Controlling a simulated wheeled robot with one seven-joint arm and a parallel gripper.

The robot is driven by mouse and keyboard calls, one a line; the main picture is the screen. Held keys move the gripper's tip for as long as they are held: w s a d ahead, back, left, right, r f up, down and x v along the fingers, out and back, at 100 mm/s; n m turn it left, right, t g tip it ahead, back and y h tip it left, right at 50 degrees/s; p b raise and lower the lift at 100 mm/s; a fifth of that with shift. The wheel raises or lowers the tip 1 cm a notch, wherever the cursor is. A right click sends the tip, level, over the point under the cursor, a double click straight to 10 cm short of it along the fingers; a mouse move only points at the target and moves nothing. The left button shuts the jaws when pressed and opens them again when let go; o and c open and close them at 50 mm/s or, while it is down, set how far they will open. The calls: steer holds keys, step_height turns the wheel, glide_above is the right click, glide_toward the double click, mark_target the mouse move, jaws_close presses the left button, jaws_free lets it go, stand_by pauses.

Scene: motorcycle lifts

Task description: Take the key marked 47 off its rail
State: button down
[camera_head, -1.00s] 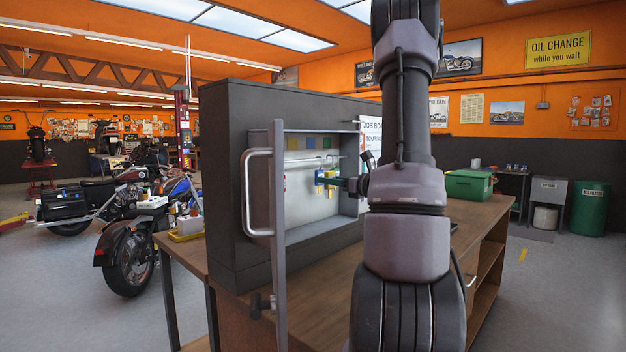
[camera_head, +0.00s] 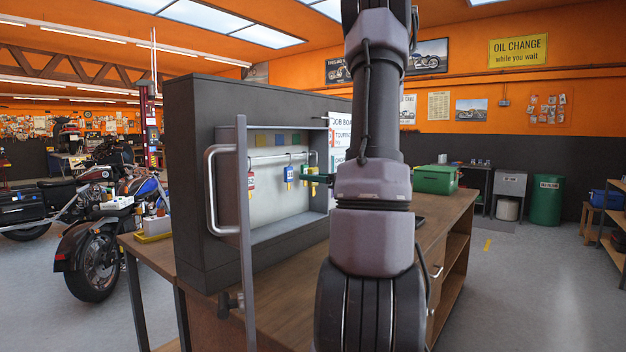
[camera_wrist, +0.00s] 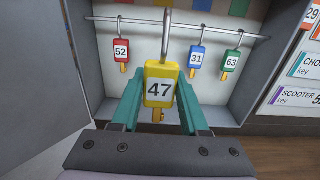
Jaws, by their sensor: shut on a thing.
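The key marked 47 (camera_wrist: 159,88) has a yellow tag with a metal hook on top. In the wrist view it sits between the teal fingers of my gripper (camera_wrist: 160,105), which is shut on it. The tag looks much larger than the others, so it is nearer the camera. Its hook rises in front of the rail (camera_wrist: 140,20), and I see no clear contact with it. In the head view my gripper (camera_head: 318,179) is at the cabinet's opening, right of the blue key, with yellow at its tips.
On the rail hang red key 52 (camera_wrist: 121,51), blue key 31 (camera_wrist: 197,60) and green key 63 (camera_wrist: 231,61). The grey cabinet (camera_head: 215,261) stands on a wooden bench (camera_head: 285,285), its door (camera_head: 241,230) open at left. A green box (camera_head: 434,180) stands farther right.

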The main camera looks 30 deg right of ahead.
steer(key=shift+r, duration=0.1)
stand_by(0.3)
steer(key=v, duration=1.2)
stand_by(1.0)
